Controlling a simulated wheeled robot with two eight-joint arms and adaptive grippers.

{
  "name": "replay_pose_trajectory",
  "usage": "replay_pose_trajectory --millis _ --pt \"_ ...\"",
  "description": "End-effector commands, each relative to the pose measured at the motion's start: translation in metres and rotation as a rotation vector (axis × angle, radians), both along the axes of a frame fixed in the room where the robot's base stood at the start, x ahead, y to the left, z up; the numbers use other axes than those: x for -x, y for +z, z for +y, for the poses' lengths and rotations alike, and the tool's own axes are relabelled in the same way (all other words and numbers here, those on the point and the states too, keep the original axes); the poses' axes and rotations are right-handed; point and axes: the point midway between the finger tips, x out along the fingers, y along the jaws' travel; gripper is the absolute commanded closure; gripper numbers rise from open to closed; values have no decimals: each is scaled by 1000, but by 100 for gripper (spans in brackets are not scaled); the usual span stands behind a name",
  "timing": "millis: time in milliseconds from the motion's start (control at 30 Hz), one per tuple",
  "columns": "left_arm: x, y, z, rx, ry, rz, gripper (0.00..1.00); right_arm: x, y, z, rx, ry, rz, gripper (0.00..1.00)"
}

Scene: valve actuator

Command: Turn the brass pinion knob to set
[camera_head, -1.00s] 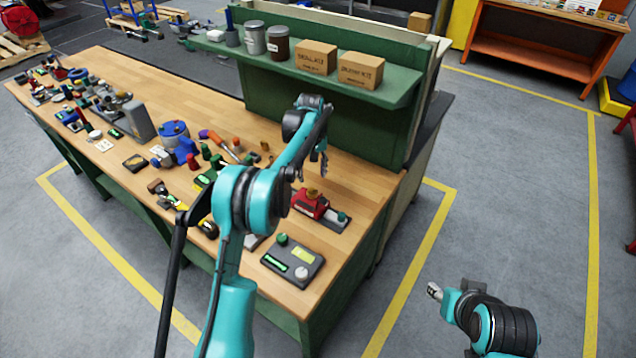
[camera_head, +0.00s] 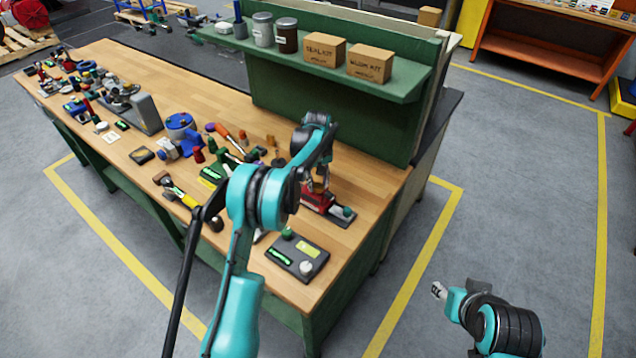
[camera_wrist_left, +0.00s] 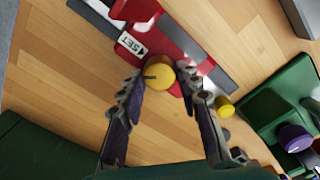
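The brass pinion knob (camera_wrist_left: 159,75) sits on the red valve actuator (camera_wrist_left: 175,45), beside a white label (camera_wrist_left: 132,43) reading SET with an arrow. A dark line marks the knob's face. My left gripper (camera_wrist_left: 163,80) is open, with one finger on each side of the knob; contact is not visible. In the head view the red actuator (camera_head: 316,201) stands near the bench's right end, with my left gripper (camera_head: 322,180) over it and partly hiding the knob. My right gripper (camera_head: 439,290) is off the bench at lower right, too small to read.
A dark box with green and white knobs (camera_head: 297,257) lies in front of the actuator. A green device with a purple knob (camera_wrist_left: 293,137) is at right in the wrist view. A green shelf (camera_head: 400,85) with cartons stands behind. Tools clutter the bench to the left.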

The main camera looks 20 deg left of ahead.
Motion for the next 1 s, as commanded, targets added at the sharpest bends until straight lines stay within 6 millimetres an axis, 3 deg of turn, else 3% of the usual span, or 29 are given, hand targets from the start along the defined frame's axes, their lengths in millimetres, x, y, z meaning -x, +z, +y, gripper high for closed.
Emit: replay_pose_trajectory --millis 467,1000 --pt "0 0 0 1 -70 1 96 0 -2 0 0 0 0 59" --pt "0 -1 -1 0 -471 1 96 0 -10 0 0 0 0 59"
